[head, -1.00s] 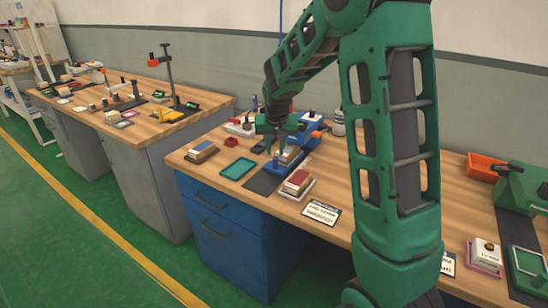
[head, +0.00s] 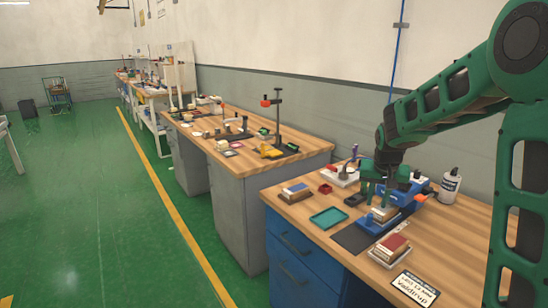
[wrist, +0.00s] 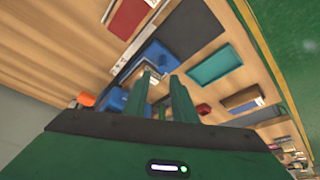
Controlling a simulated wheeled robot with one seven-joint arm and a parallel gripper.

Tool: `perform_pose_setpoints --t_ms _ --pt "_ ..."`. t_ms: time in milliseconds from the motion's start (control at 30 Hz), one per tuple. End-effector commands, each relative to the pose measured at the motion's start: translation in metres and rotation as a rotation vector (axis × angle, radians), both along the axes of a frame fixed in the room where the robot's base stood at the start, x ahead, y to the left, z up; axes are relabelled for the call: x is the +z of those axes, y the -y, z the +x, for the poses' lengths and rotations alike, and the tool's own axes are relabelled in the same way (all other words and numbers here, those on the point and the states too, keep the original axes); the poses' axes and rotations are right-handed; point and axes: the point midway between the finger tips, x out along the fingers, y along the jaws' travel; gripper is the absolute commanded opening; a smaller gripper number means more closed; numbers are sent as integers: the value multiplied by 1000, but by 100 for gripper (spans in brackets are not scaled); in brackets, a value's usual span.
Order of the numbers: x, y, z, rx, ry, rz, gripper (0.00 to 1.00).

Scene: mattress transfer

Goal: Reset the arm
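My green arm reaches in from the right of the head view. My gripper (head: 377,200) points down above a blue fixture (head: 404,196) on the wooden workbench. A small pale block (head: 383,213) sits low in the fixture, beneath the fingertips. In the wrist view my gripper (wrist: 160,92) shows its two green fingers apart with a gap between them. I see nothing clamped in that gap. The blue fixture (wrist: 152,52) lies just beyond the fingers in that view and is partly hidden by them.
On the bench are a teal tray (head: 328,217), a dark mat (head: 352,239), a red-topped block (head: 391,246), a sign (head: 415,289) and a white bottle (head: 450,185). Another cluttered bench (head: 225,160) stands behind. The green floor (head: 90,220) at left is open.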

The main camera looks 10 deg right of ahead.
Motion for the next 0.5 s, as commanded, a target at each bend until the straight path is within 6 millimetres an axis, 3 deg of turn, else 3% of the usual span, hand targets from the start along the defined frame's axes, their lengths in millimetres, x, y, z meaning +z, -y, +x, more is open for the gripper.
perform_pose_setpoints --t_ms 167,500 --pt "18 19 -67 -27 -56 7 25" --pt "32 31 -242 -74 -208 77 25"
